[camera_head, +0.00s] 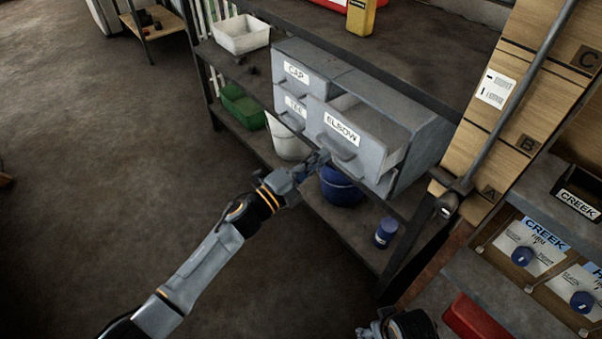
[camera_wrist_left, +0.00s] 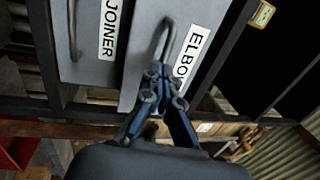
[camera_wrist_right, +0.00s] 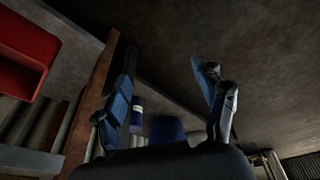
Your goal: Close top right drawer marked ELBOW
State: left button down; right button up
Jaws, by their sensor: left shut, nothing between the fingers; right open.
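The drawer marked ELBOW (camera_head: 373,146) is at the top right of a grey drawer cabinet (camera_head: 424,144) and stands pulled out, its inside showing. Its label also shows in the left wrist view (camera_wrist_left: 192,52), beside its curved handle (camera_wrist_left: 160,38). My left gripper (camera_head: 321,158) is just in front of the drawer, by the lower part of the handle (camera_head: 341,149). It is shut with nothing held; its tips (camera_wrist_left: 160,76) are close to the handle, and I cannot tell if they touch. My right gripper (camera_wrist_right: 166,88) is open and empty, low in the head view (camera_head: 378,328).
Drawers marked CAP (camera_head: 297,72) and TEE (camera_head: 294,106) are left of ELBOW. A white bin (camera_head: 241,35) stands on the shelf; a green bin (camera_head: 242,107) and blue bucket (camera_head: 341,187) are below. A red box (camera_head: 476,320) lies near my right gripper. Open floor lies left.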

aim_at(340, 145)
pick_arm(q)
jog(key=b+x, duration=0.1)
jog(key=x, duration=0.1)
jog(key=f+b+x, duration=0.1)
jog(key=x, duration=0.3)
jog(key=shift+w+d+f+b, duration=0.2)
jog(key=shift+w+d+b, duration=0.05)
jog(key=shift+d+b, duration=0.15)
jog(key=shift+w+d, duration=0.1)
jog(key=shift+d, duration=0.05)
jog(key=shift+r, duration=0.2)
pick_arm(e)
jog(key=w+v, duration=0.1)
jog(key=v, duration=1)
jog(key=shift+t, duration=0.4)
pick_arm(q)
jog(key=shift+w+r, duration=0.1)
pick_arm(e)
jog(key=shift+r, duration=0.1)
